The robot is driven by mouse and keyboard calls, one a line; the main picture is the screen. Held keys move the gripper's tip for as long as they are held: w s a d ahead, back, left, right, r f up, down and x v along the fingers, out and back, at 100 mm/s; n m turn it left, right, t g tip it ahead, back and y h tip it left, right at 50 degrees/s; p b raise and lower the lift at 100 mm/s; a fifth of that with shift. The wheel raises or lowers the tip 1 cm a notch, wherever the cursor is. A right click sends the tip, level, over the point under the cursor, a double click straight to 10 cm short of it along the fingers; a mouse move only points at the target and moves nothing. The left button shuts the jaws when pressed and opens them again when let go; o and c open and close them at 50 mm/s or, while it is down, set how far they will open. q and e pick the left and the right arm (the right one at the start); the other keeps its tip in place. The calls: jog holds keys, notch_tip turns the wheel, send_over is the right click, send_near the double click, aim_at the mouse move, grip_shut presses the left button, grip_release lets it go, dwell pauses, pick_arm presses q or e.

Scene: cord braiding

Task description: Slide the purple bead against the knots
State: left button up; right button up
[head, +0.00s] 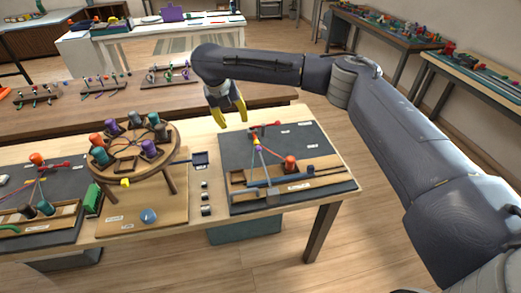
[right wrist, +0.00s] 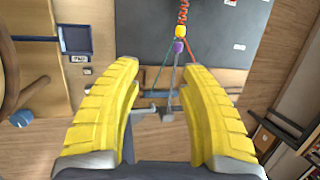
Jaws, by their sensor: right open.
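The purple bead (right wrist: 178,47) hangs on the cords on the dark board at the right of the table. It also shows, small, in the head view (head: 257,148). A yellow piece (right wrist: 181,31) sits directly above it in the right wrist view, and a red twisted cord section (right wrist: 183,10) runs up from there. Below the bead the cords spread apart. My right gripper (head: 233,119) is open and empty, above the left back part of the board. In the right wrist view the bead is beyond the fingertips (right wrist: 160,68), nearer the right finger. My left gripper is out of view.
A round wooden stand (head: 133,152) with several coloured bobbins is left of the board (head: 318,150). A small dark tray (head: 200,160) lies between. A second dark board is at far left.

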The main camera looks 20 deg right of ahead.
jog(key=g, duration=0.3)
send_near(258, 149)
jog(key=shift+h, duration=0.4)
jog(key=x, duration=1)
jog(key=shift+a+f, duration=0.2)
jog(key=shift+a, duration=0.1)
jog(key=shift+c, duration=0.2)
grip_shut()
